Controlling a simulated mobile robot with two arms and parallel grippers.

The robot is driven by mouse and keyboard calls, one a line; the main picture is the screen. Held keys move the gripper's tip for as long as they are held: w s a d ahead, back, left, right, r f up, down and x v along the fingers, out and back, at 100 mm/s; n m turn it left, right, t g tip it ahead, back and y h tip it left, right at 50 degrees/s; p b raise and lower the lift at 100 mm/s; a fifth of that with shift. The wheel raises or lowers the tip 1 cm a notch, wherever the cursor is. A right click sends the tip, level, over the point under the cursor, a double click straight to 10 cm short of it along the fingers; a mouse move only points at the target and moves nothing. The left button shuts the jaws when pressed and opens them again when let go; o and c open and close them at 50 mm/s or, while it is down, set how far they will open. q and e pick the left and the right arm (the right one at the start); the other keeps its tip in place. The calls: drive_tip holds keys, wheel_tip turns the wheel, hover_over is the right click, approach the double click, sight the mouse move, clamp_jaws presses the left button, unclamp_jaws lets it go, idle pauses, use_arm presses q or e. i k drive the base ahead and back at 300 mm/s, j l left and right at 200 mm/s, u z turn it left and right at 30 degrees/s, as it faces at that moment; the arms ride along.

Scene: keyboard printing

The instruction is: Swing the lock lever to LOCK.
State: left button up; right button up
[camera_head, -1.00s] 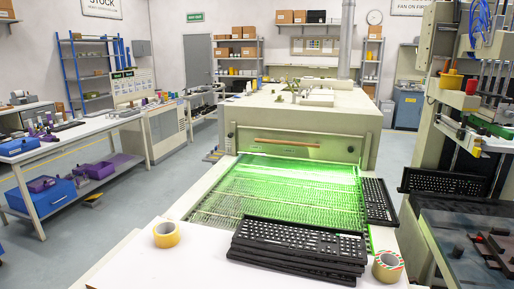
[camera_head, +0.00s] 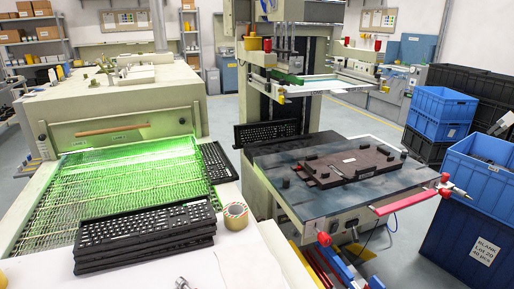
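I cannot tell for certain which part is the lock lever, and I can read no LOCK marking. A long red bar-shaped handle (camera_head: 401,201) sits at the front right edge of the press table (camera_head: 283,166). A red-ended lever with a metal tip (camera_head: 452,188) sticks out at the table's right corner. A dark fixture plate (camera_head: 350,164) lies on the table. Neither gripper is clearly in view. A small metallic part (camera_head: 182,284) shows at the bottom edge, too cut off to identify.
Stacked black keyboards (camera_head: 147,230) and a tape roll (camera_head: 236,216) lie on the white surface at the left, before the green-lit mesh conveyor (camera_head: 130,180). Blue crates (camera_head: 442,112) stand at the right, one labelled BLANK. The press column (camera_head: 327,80) rises behind the table.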

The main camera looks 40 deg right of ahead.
sight(354, 236)
drive_tip(key=z, duration=2)
